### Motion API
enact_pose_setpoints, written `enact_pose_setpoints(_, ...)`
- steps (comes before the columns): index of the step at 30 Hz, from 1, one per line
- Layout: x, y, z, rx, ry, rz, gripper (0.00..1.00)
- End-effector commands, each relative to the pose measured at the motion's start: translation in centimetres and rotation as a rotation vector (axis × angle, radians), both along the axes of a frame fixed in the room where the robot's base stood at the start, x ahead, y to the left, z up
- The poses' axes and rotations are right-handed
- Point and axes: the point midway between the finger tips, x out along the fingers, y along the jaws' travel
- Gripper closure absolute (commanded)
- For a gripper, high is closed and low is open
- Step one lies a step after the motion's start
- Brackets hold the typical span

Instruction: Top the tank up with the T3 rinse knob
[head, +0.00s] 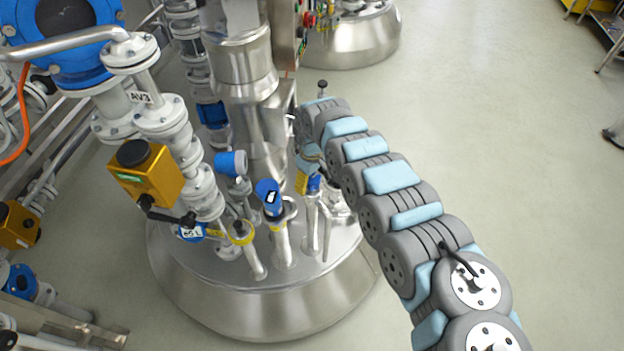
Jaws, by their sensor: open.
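A stainless tank (215,296) stands at centre left, its domed lid crowded with pipes and fittings. A small blue-rimmed round tag or gauge (191,232) on the left of the lid has a white face; its text is too small to read surely. No knob is legibly marked T3 rinse. A small dark knob-like tip (322,84) shows above the far end of my arm; I cannot tell what it belongs to. My arm reaches from the lower right to beside the tank's central column. My gripper cannot be made out beyond the arm's far end.
A yellow valve box (160,178) and white flanged pipes labelled AV3 (140,97) crowd the left. A blue-topped instrument (269,197) rises from the lid. An edge-on panel (304,22) with coloured buttons and another tank (352,42) stand behind. Open floor (500,150) lies right.

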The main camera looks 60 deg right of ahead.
Motion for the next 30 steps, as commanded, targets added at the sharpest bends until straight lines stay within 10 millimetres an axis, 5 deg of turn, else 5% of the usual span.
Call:
enact_pose_setpoints(4, 0.0, -0.02, 0.04, 0.0, 0.0, 0.0, 0.19)
enact_pose_setpoints(11, -0.01, -0.02, 0.05, 0.0, 0.0, 0.0, 0.82)
enact_pose_setpoints(30, 0.02, 0.17, 0.6, 0.002, 0.005, -0.171, 0.82)
